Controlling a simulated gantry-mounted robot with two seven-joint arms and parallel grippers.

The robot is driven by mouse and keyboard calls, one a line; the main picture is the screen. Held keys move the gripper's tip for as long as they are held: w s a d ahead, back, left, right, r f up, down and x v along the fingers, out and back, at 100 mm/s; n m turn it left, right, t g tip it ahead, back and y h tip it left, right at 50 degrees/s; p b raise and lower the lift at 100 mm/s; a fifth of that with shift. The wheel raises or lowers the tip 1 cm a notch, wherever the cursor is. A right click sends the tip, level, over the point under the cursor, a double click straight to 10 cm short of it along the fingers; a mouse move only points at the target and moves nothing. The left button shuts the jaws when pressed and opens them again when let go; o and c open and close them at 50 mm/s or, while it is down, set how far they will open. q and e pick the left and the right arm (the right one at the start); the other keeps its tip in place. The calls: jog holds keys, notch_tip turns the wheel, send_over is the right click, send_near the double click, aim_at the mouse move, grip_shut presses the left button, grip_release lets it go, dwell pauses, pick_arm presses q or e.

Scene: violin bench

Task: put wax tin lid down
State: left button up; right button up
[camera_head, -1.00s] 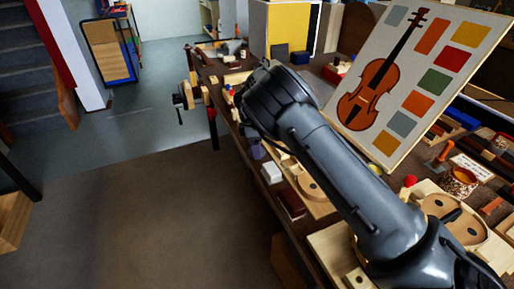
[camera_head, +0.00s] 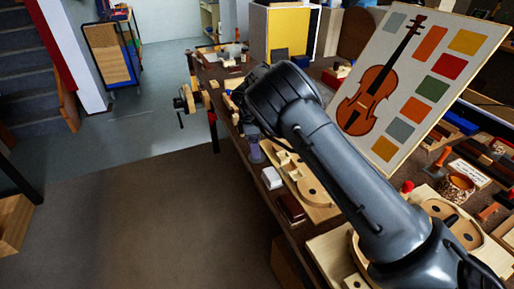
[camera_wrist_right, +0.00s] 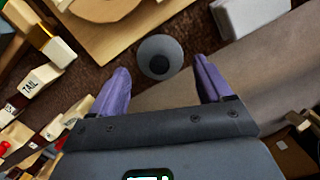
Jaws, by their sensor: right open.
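A round grey piece with a dark centre (camera_wrist_right: 160,57), which looks like the wax tin lid, lies on the dark bench top near its edge in the right wrist view. My right gripper (camera_wrist_right: 162,84) has its two purple fingers spread wide, one on each side below the piece, with clear gaps and nothing between the tips. In the head view my right arm hides most of its gripper and I cannot make out the lid there. My left gripper is in neither view.
A white block (camera_head: 272,178) and a dark red box (camera_head: 291,208) stand along the bench edge. A wooden board (camera_head: 315,199) lies beside them. The violin panel (camera_head: 412,90) leans behind my arm. Labelled wooden pieces (camera_wrist_right: 35,82) crowd the left of the wrist view. Open floor lies left of the bench.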

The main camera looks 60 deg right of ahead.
notch_tip(320, 180, up, 9)
jog(key=w+p, duration=0.1)
jog(key=p, duration=0.2)
jog(key=shift+a+f+p, duration=0.2)
jog(key=shift+a+p, duration=0.1)
jog(key=shift+a, duration=0.05)
jog(key=shift+w, duration=0.1)
